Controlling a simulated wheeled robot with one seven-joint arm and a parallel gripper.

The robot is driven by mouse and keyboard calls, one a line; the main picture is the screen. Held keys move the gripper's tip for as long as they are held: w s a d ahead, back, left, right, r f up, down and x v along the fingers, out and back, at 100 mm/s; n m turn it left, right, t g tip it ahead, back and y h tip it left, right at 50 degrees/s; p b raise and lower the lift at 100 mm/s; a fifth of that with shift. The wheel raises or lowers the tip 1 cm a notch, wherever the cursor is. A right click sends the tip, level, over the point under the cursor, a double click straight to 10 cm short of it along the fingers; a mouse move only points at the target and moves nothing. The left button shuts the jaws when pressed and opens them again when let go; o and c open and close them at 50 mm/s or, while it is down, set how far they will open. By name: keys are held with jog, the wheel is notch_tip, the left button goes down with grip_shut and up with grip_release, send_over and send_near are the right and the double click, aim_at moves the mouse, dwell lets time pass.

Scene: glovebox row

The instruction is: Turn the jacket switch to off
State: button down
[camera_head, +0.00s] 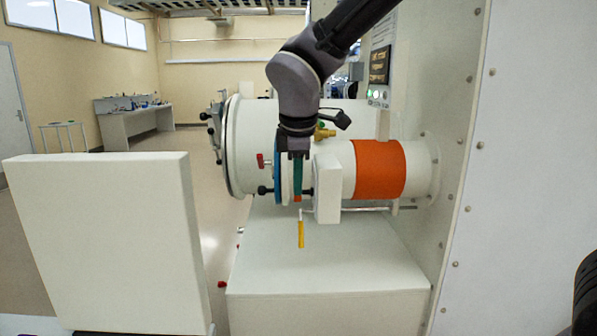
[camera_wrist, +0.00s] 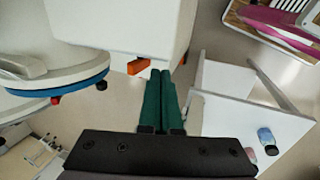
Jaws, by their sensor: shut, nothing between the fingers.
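My gripper (camera_head: 297,185) points straight down beside a white box (camera_head: 328,180) on the chamber's side. Its green fingers are together and empty. In the wrist view the fingers of my gripper (camera_wrist: 160,73) reach toward the underside of the white box (camera_wrist: 120,28). A small orange-red knob (camera_wrist: 138,66), which looks like the jacket switch, sits at the box's edge, just left of the fingertips. A bit of this knob (camera_head: 297,198) shows at the fingertips in the head view. I cannot tell whether they touch, or which setting it is at. An orange jacket band (camera_head: 380,169) wraps the cylinder.
A yellow-handled lever (camera_head: 301,234) hangs just below my gripper. The round chamber door with a blue ring (camera_head: 278,165) is close on the left. A white bench top (camera_head: 325,270) lies below. A white panel (camera_head: 105,240) stands at left and a control display (camera_head: 379,66) above right.

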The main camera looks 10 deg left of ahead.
jog(key=shift+w+a+f, duration=0.1)
jog(key=shift+w+a, duration=0.15)
jog(key=shift+w, duration=0.7)
